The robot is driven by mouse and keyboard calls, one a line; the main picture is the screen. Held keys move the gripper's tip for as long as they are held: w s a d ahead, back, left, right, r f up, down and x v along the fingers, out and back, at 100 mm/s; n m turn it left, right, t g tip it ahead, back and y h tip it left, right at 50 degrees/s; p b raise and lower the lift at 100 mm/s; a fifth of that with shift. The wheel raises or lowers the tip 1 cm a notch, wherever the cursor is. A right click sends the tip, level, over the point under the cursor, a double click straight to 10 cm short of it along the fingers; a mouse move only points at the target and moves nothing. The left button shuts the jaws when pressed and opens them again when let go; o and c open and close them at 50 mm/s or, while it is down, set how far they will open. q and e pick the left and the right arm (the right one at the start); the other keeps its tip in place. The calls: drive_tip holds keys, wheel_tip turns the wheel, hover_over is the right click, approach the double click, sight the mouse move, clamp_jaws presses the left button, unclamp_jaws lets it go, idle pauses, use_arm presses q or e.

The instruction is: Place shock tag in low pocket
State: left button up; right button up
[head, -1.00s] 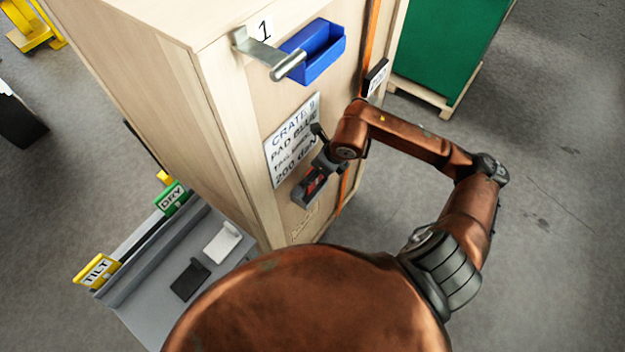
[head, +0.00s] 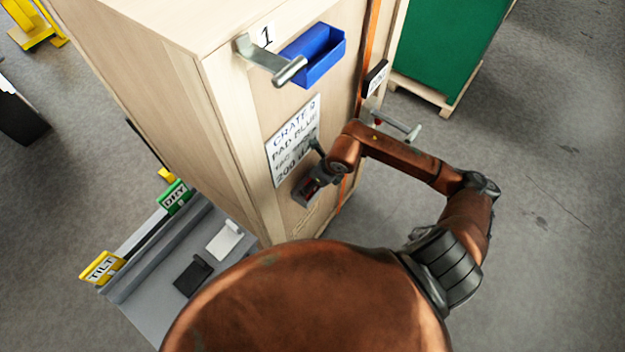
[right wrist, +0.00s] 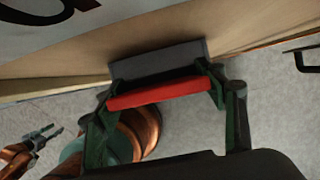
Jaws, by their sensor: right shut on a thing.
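My right gripper (head: 318,180) is at the crate's front face, below the printed sheet. In the right wrist view its two fingers (right wrist: 165,98) are shut on a red bar-shaped tag (right wrist: 158,94), which I take as the shock tag. A dark grey box-like part (head: 303,193) sits there, probably the low pocket; a grey plate (right wrist: 160,62) lies right behind the tag in the wrist view. I cannot tell whether the tag is inside it. My left gripper (right wrist: 45,135) shows small at the wrist view's left edge, its jaws unclear.
The wooden crate (head: 225,105) carries a blue bin (head: 318,55), a metal handle (head: 270,62) and a printed sheet (head: 294,140). A grey tray (head: 150,305) with TILT (head: 101,268) and DRY (head: 174,197) signs stands lower left. Open floor lies right.

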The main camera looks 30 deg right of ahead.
drive_tip(key=o, duration=1.1)
drive_tip(key=shift+r, duration=0.1)
drive_tip(key=b+v, duration=0.1)
drive_tip(key=v, duration=1.1)
drive_tip(key=shift+s+b, duration=0.1)
drive_tip(key=shift+b, duration=0.25)
